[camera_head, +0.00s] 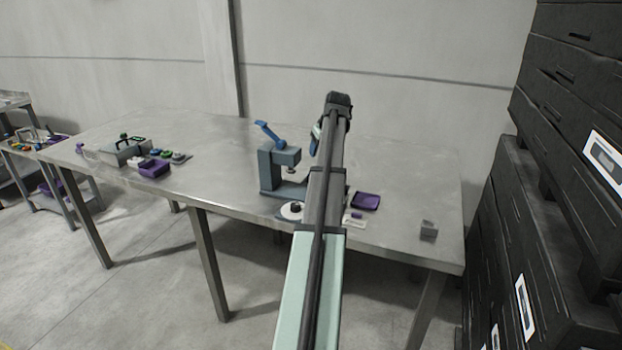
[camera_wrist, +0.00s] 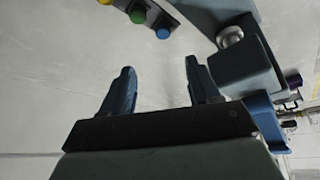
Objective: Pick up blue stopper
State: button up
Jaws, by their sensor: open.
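In the wrist view, a small round blue piece (camera_wrist: 162,32), which looks like the blue stopper, is at the top. It is in a row with a green piece (camera_wrist: 138,15) and a yellow piece on a dark blue-grey holder. My gripper (camera_wrist: 160,88) is open, with two dark blue fingers and nothing between them. The blue piece is beyond the fingertips, apart from them. In the head view my arm hides most of the gripper and the blue piece.
A blue-grey press (camera_head: 271,170) with a blue lever (camera_head: 267,131) stands close left of my arm on the steel table (camera_head: 220,160). Right of the arm are a purple tray (camera_head: 367,201) and a small grey block (camera_head: 429,229). Dark crates (camera_head: 500,220) stack at the right.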

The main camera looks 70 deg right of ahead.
jog(key=shift+n+y, duration=0.4)
jog(key=shift+y, duration=0.3)
jog(key=x, duration=0.5)
jog(key=d+x, duration=0.1)
jog(key=x, duration=0.9)
jog(key=shift+w+d+r, duration=0.25)
jog(key=shift+w+r, duration=0.1)
jog(key=c, duration=1.1)
jog(key=shift+r, duration=0.15)
jog(key=s+r, duration=0.6)
jog(key=r, duration=0.6)
jog(key=s+a+n+y, duration=0.1)
jog(key=a+n+y, duration=0.1)
jog(key=a+n, duration=0.4)
jog(key=a, duration=0.4)
jog(key=shift+s+t, duration=0.3)
jog(key=shift+t, duration=0.1)
